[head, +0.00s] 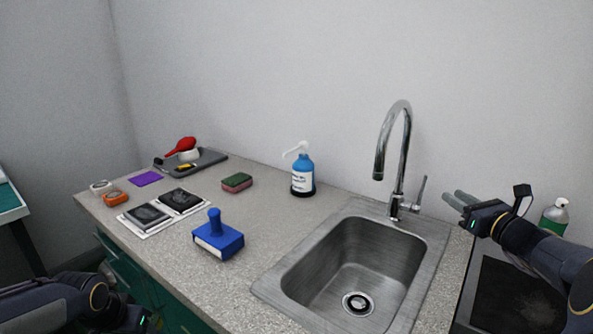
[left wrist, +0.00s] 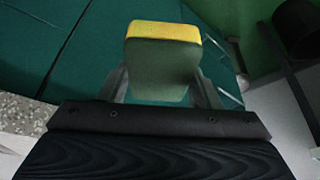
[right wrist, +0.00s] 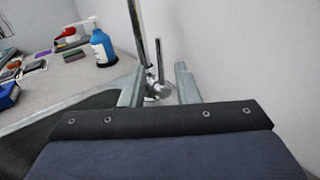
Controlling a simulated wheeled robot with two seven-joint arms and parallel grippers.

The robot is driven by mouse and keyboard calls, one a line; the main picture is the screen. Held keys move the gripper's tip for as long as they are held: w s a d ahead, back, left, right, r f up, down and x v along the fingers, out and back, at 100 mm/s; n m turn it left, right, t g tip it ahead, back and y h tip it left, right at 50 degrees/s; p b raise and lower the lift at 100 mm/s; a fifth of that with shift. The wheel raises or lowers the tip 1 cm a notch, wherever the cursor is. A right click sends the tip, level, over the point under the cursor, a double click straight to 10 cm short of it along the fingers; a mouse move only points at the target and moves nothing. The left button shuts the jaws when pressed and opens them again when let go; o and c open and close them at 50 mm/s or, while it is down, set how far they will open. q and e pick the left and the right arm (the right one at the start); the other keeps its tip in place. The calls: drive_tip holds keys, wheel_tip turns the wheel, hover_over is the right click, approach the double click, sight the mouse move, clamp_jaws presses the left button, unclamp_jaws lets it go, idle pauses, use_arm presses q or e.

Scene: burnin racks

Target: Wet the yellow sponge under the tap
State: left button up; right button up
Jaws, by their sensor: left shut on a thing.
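The yellow sponge (left wrist: 164,32) with a green layer (left wrist: 160,68) is between the fingers of my left gripper (left wrist: 162,92), which is shut on it in front of green cabinet fronts. In the head view my left arm is low at the left edge, and the sponge is not visible there. The tap (head: 401,145) arches over the steel sink (head: 272,289), with its lever (head: 421,190) on the right. No water shows. My right gripper (head: 460,200) is open and empty, just right of the lever. In the right wrist view the lever (right wrist: 159,62) shows between its fingers.
A blue dispenser bottle (head: 303,176), a green and red sponge (head: 237,182) and a blue-handled block (head: 217,240) stand left of the sink. Dark pads (head: 146,215) and a grey tray (head: 212,157) lie farther left. A white and green bottle (head: 554,216) is behind my right arm.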

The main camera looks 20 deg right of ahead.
drive_tip(key=p, duration=0.1)
hover_over(420, 204)
drive_tip(key=shift+w+d, duration=0.1)
drive_tip(key=shift+w, duration=0.05)
clamp_jaws()
idle(0.4)
